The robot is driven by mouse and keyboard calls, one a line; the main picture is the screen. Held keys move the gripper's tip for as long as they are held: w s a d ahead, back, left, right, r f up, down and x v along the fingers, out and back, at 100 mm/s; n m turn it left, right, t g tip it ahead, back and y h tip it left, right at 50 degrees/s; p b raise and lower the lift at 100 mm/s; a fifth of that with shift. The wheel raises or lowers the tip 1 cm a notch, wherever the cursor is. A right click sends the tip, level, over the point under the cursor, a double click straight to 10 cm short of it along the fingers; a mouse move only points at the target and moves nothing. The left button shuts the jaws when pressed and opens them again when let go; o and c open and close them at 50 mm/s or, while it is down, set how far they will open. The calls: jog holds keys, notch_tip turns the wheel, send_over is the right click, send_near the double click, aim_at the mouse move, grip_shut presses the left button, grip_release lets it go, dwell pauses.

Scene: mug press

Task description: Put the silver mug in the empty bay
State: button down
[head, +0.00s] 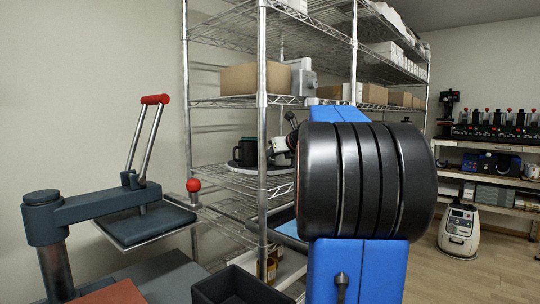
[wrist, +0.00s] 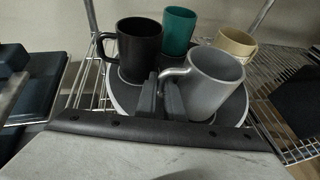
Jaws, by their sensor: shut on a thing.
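The silver mug (wrist: 212,85) stands upright at the front right of a round grey tray (wrist: 117,94) in the wrist view. My gripper (wrist: 161,98) has its two dark fingers close together at the mug's handle, on its left side, and is shut on it. I cannot tell whether the mug's base touches the tray. A black mug (wrist: 139,47), a teal mug (wrist: 179,30) and a tan mug (wrist: 235,43) are also on the tray. In the head view, the black mug (head: 245,152) shows on the shelf tray (head: 250,183), while my arm hides much of the rest. No empty bay is clear.
The tray sits on a wire shelf (head: 225,183) with a metal post (head: 262,120) in front. A dark press (head: 110,205) with a red-topped lever stands at left. A black bin (head: 238,285) is below.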

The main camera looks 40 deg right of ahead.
jog(key=c, duration=1.9)
grip_release()
jog(key=shift+o, duration=0.2)
jog(key=shift+s+r, duration=0.1)
jog(key=shift+r, duration=0.05)
jog(key=v, duration=1.1)
jog(key=shift+s, duration=0.4)
